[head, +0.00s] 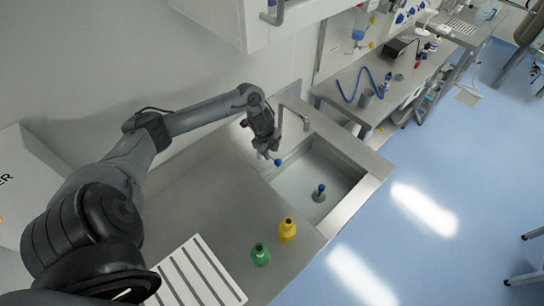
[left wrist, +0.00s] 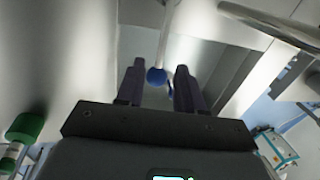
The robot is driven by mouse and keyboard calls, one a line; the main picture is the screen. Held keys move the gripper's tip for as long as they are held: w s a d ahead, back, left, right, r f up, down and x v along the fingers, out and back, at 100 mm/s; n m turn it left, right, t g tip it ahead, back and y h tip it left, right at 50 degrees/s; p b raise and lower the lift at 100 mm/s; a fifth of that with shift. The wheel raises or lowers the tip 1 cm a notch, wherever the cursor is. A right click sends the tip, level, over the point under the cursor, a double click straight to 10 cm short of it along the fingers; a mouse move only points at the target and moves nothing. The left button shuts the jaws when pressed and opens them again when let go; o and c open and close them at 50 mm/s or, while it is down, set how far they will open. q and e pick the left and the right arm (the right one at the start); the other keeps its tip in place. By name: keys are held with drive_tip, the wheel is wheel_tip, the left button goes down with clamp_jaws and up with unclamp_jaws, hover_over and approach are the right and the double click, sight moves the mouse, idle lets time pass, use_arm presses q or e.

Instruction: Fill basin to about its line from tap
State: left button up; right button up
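The steel basin (head: 341,180) is sunk into the counter. A grey plug with a blue knob (head: 319,193) stands upright on its floor. I cannot make out water or a fill line. The metal tap (head: 281,118) rises behind the basin, beside my left gripper (head: 268,151). A blue ball-shaped knob (head: 277,162) shows just below the gripper. In the left wrist view, this blue knob (left wrist: 156,76) ends a thin metal rod, between the two dark fingertips (left wrist: 159,74). The fingers are apart, with a gap at least on the right side. My right gripper is out of view.
A yellow bottle (head: 287,228) and a green bottle (head: 260,254) stand on the counter left of the basin, near its front edge. A white slatted rack (head: 198,277) lies further left. A wall cabinet (head: 225,18) hangs above.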

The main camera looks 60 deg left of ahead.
sight(272, 158)
use_arm(q)
drive_tip(key=shift+w+a+f, duration=0.1)
drive_tip(key=shift+w+f, duration=0.15)
drive_tip(key=shift+f, duration=0.9)
drive_tip(key=shift+w+f, duration=0.2)
drive_tip(key=shift+f, duration=0.95)
drive_tip(key=shift+c, duration=0.2)
clamp_jaws()
